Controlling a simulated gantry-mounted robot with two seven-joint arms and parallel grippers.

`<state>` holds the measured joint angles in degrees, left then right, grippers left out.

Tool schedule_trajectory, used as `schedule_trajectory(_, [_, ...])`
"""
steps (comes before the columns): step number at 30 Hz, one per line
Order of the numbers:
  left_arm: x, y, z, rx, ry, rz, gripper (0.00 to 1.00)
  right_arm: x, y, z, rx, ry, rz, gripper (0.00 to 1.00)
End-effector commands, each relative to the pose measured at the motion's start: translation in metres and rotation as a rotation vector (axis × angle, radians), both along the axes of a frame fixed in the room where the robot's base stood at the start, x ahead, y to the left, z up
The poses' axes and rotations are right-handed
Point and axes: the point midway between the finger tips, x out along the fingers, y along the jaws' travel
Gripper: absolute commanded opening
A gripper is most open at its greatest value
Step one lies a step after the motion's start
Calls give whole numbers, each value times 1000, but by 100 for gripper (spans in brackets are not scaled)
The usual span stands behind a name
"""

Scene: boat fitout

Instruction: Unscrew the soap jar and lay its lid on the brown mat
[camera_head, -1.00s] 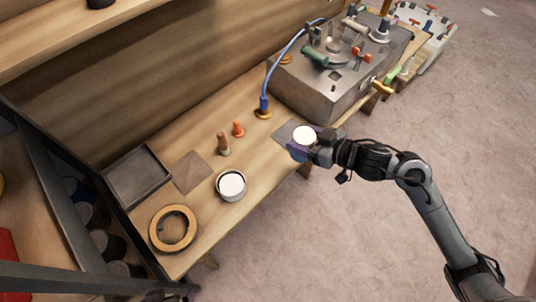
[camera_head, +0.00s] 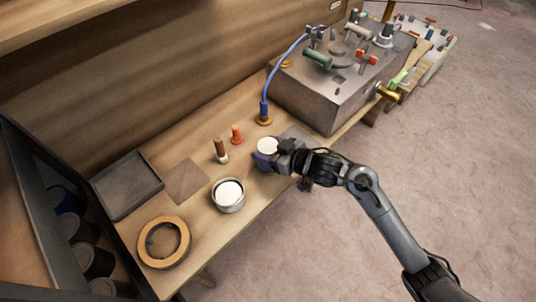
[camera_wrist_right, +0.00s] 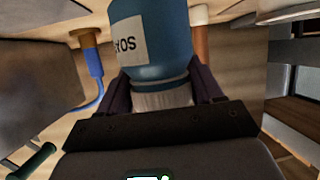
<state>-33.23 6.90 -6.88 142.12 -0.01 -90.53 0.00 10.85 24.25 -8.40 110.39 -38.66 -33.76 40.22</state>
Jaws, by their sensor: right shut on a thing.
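The soap jar (camera_wrist_right: 155,45) is blue with a pale label, partly out of frame and upside down in the right wrist view. Its white ribbed lid (camera_wrist_right: 163,97) is between the fingers of my right gripper (camera_wrist_right: 163,84), which is shut on it. In the head view the lid's round white top (camera_head: 267,146) faces up, in my right gripper (camera_head: 272,153) over the bench. The jar body is mostly hidden there; I cannot tell whether it touches the bench. The brown mat (camera_head: 186,181) lies bare to the left. My left gripper is not in view.
A grey round container (camera_head: 229,207) with a white inside stands between mat and gripper. A brown-and-white bottle (camera_head: 221,150) and an orange one (camera_head: 236,134) stand behind. A dark tray (camera_head: 127,186), wooden ring (camera_head: 164,242), blue hose (camera_head: 268,85) and grey mat (camera_head: 300,138) are also on the bench.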

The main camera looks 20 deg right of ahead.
Motion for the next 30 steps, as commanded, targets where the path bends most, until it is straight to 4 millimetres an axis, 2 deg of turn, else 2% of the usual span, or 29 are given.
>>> schedule_trajectory(1, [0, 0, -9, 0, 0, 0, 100, 0, 0, -12, 2, 0, 0, 0])
schedule_trajectory(3, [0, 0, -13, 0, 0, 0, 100, 0, 0, -18, 2, 0, 1, 0])
schedule_trajectory(17, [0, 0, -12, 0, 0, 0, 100, 0, 0, -21, 1, 0, 0, 0])
schedule_trajectory(18, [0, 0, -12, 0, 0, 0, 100, 0, 0, -22, 0, 1, 0, 72])
schedule_trajectory(22, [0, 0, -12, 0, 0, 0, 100, 0, 0, -22, 0, 1, 0, 91])
schedule_trajectory(30, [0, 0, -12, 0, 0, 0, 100, 0, 0, -21, 0, 0, 0, 91])
